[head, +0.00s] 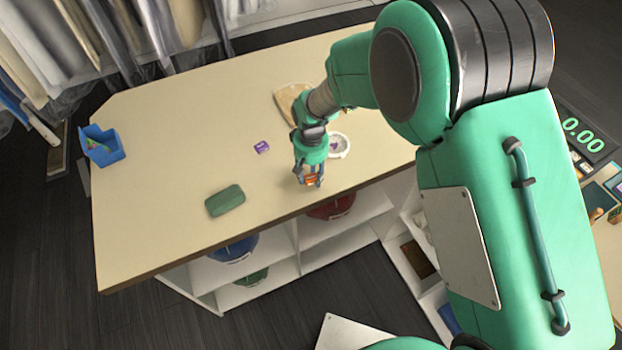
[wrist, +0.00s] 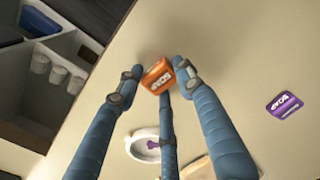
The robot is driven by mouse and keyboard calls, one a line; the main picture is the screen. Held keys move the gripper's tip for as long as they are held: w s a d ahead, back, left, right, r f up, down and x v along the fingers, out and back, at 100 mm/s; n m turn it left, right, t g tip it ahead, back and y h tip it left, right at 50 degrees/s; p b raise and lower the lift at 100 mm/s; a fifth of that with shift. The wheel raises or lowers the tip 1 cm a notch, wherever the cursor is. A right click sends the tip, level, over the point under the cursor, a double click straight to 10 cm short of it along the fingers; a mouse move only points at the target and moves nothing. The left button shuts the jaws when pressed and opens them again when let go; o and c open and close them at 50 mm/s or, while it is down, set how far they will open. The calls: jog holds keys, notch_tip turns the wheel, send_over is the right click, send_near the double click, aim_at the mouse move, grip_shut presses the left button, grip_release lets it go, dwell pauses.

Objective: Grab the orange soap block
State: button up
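The orange soap block (wrist: 157,76) sits between the fingertips of my gripper (wrist: 159,73) in the wrist view. One finger is at its left side, one at its right side, and the third meets its lower edge. The fingers look closed in against it. In the head view, my gripper (head: 311,177) points down near the table's front edge, with the orange soap block (head: 311,181) partly hidden between its fingers. I cannot tell whether the block is clear of the tabletop.
A purple soap block (head: 262,147), a green block (head: 225,200), a white round dish (head: 341,146), a tan board (head: 286,98) and a blue bin (head: 104,150) are on the table (head: 170,130). Shelves stand below its front edge. The table's left half is mostly clear.

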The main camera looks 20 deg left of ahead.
aim_at(311, 177)
jog(key=c, duration=0.4)
jog(key=shift+o, duration=0.2)
jog(key=shift+r, duration=0.4)
notch_tip(311, 177, up, 3)
jog(key=shift+r+p, duration=0.1)
jog(key=shift+p, duration=0.2)
jog(key=s+d, duration=0.9)
jog(key=s, duration=0.3)
jog(key=shift+s+d+r+p, duration=0.3)
jog(key=shift+s+d+r, duration=0.05)
jog(key=shift+s+r, duration=0.1)
